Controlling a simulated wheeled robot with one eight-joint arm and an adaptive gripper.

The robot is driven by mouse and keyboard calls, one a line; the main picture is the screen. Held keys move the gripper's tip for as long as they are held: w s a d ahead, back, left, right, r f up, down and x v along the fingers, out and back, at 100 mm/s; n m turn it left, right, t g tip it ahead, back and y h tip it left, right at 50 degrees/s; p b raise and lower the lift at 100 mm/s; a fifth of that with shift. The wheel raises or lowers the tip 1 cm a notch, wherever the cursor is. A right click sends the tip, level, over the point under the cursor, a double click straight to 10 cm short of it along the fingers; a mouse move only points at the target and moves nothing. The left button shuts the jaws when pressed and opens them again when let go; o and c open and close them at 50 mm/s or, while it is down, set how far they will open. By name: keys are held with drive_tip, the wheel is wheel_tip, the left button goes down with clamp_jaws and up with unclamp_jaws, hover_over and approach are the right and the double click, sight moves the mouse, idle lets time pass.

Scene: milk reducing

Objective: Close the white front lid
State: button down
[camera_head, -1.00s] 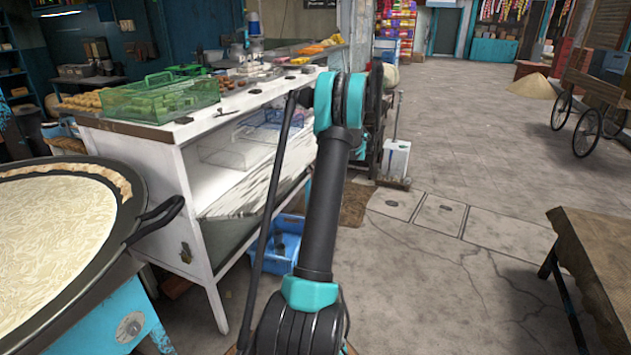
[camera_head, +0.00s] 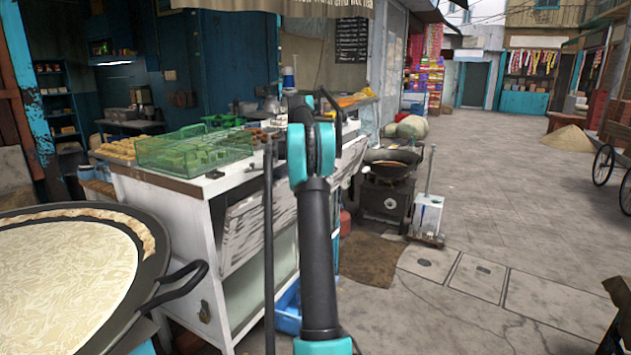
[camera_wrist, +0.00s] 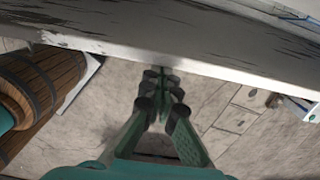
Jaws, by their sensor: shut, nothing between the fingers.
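The white front lid (camera_head: 243,232) is a worn, dark-streaked panel at the front of the white counter (camera_head: 180,215). In the head view it covers much of the upper front opening, partly hidden by my arm. In the wrist view, a streaked white panel, seemingly the lid (camera_wrist: 215,42), spans the top. My gripper (camera_wrist: 160,78) has its dark green fingers together and empty, tips close to the panel's lower edge; I cannot tell whether they touch it. My gripper is hidden in the head view.
A green basket (camera_head: 190,150) stands on the counter. A large pan of milk (camera_head: 70,265) is at the left. A blue crate (camera_head: 288,308) is under the counter. A stove with a wok (camera_head: 388,190) stands beyond. Paved floor at right is open.

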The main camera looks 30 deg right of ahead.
drive_tip(key=w+a+r, duration=0.1)
drive_tip(key=w+a, duration=0.2)
drive_tip(key=w, duration=0.2)
drive_tip(key=shift+a+r, duration=0.15)
drive_tip(key=shift+r, duration=0.05)
drive_tip(key=shift+s, duration=0.1)
